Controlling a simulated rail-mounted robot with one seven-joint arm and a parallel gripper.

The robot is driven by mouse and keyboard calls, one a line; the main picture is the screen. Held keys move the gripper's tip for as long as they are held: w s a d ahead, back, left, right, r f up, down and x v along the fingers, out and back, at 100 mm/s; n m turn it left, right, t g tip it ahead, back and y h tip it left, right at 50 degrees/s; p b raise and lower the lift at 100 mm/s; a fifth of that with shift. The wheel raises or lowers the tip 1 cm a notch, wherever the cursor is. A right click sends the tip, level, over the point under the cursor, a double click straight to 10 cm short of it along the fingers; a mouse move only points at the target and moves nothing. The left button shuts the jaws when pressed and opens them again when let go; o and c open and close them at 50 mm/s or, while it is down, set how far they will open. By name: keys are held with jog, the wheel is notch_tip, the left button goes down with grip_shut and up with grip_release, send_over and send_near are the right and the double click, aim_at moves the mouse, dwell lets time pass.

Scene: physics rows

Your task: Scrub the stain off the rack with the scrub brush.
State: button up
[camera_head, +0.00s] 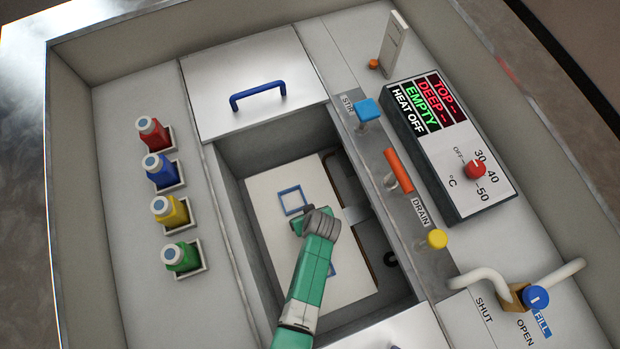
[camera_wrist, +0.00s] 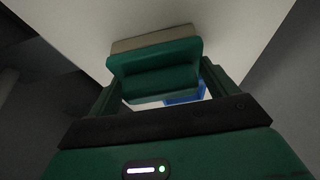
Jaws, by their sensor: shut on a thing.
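The scrub brush (camera_wrist: 155,68) has a green body and a beige-grey pad side. It sits between the two fingers of my gripper (camera_wrist: 158,84) in the wrist view. In the head view my gripper (camera_head: 313,222) reaches down into the open basin, shut on the brush, which is mostly hidden there. Below it lies a flat cream board, which looks like the rack (camera_head: 268,186), with a blue square outline (camera_head: 291,200) just beyond my gripper. Another blue mark on it shows in the wrist view (camera_wrist: 184,97). I cannot make out a stain; my arm and the brush cover part of the board.
A white lid with a blue handle (camera_head: 257,92) is behind. Several coloured bottles (camera_head: 160,170) stand left. An orange lever (camera_head: 398,170), a yellow knob (camera_head: 437,239) and a control panel (camera_head: 455,150) are right.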

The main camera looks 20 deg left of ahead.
jog(key=shift+r+p, duration=0.45)
jog(key=shift+r, duration=0.05)
jog(key=shift+s+a+p, duration=0.15)
jog(key=shift+s+p, duration=0.45)
jog(key=shift+s, duration=0.4)
jog(key=shift+s+a+p, duration=0.1)
jog(key=shift+s+p, duration=0.45)
jog(key=shift+s, duration=0.45)
jog(key=shift+r+p, duration=1.1)
jog(key=shift+r, duration=0.05)
jog(key=shift+f, duration=0.1)
